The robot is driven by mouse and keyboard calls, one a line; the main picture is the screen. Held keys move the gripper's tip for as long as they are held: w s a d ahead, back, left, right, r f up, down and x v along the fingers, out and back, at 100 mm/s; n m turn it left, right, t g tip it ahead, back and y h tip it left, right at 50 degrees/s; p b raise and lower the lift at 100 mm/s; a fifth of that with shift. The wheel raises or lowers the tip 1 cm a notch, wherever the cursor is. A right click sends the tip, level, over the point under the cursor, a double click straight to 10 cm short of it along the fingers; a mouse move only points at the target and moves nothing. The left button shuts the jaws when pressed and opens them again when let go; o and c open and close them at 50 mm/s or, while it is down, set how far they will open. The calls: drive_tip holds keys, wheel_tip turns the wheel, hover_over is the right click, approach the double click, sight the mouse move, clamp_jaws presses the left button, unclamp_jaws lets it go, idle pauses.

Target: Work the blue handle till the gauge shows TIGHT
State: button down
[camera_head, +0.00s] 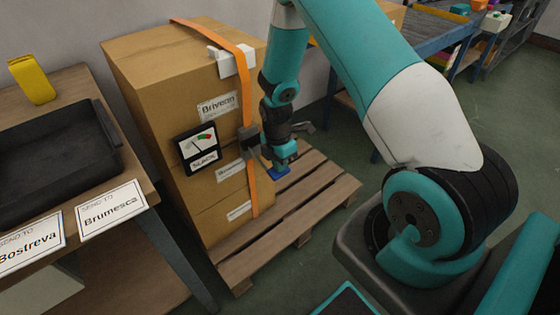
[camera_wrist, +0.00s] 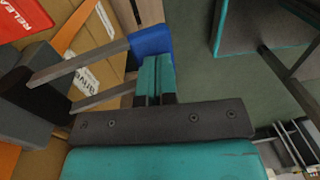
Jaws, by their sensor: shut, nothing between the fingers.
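The blue handle (camera_wrist: 150,40) is a blue grip at the end of two grey bars coming from the dark ratchet (camera_wrist: 35,95). In the head view the handle (camera_head: 280,172) sticks out low beside the ratchet (camera_head: 249,143) on the orange strap (camera_head: 253,190). My gripper (camera_wrist: 157,62) is shut and empty, its teal fingertips right at the blue grip's near edge. I cannot tell whether they touch. In the head view my gripper (camera_head: 284,160) is just above the handle. The gauge (camera_head: 199,148) on the carton reads SLACK.
Strapped cartons (camera_head: 160,90) stand on a wooden pallet (camera_head: 320,192). A red RELEASE label (camera_wrist: 22,18) shows near the ratchet.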

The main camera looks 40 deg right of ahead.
drive_tip(key=shift+s+f, duration=0.3)
drive_tip(key=shift+f, duration=0.2)
drive_tip(key=shift+r, duration=0.1)
drive_tip(key=r+p, duration=0.4)
drive_tip(key=r, duration=0.1)
drive_tip(key=shift+s+r+p, duration=0.1)
drive_tip(key=shift+s+p, duration=0.2)
wheel_tip(320, 180, up, 9)
drive_tip(key=s, duration=0.2)
drive_tip(key=shift+s, duration=0.15)
drive_tip(key=shift+d, duration=0.1)
idle(1.1)
